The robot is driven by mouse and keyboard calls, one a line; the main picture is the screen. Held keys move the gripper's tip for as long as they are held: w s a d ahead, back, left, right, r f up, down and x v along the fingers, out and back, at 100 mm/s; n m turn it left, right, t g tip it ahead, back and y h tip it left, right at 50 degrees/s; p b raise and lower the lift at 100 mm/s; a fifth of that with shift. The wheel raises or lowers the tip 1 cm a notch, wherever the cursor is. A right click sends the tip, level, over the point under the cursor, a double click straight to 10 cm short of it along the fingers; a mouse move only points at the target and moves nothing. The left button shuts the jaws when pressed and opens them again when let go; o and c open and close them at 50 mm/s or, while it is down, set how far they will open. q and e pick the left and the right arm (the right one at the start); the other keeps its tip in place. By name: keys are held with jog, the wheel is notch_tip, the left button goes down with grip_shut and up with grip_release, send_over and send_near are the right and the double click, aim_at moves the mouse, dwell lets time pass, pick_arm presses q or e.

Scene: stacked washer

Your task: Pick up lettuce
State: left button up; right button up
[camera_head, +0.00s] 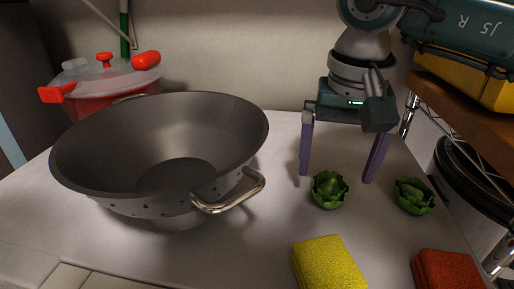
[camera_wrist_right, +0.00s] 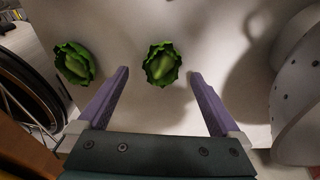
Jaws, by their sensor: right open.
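A small green lettuce (camera_head: 329,189) lies on the counter in front of my right gripper. In the right wrist view this lettuce (camera_wrist_right: 163,64) shows between the lines of the two fingers, just beyond the fingertips. A second lettuce (camera_head: 414,195) lies to its right in the head view; it also shows at the left in the right wrist view (camera_wrist_right: 74,63). My right gripper (camera_head: 335,178) is open and empty, its purple fingers pointing down, apart from both lettuces as far as I can tell. My left gripper is not in view.
A large grey colander (camera_head: 160,150) with a metal handle stands on the counter (camera_head: 245,240) at left. A yellow sponge (camera_head: 328,264) and a red sponge (camera_head: 446,270) lie in front. A red pot (camera_head: 105,88) stands behind; a wire shelf is at right.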

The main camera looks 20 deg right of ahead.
aim_at(331, 182)
jog(key=f, duration=0.3)
jog(key=shift+w+f, duration=0.15)
jog(key=shift+w, duration=0.05)
jog(key=shift+c, duration=0.2)
jog(key=c, duration=1.3)
notch_tip(331, 182, up, 10)
jog(key=shift+r, duration=0.1)
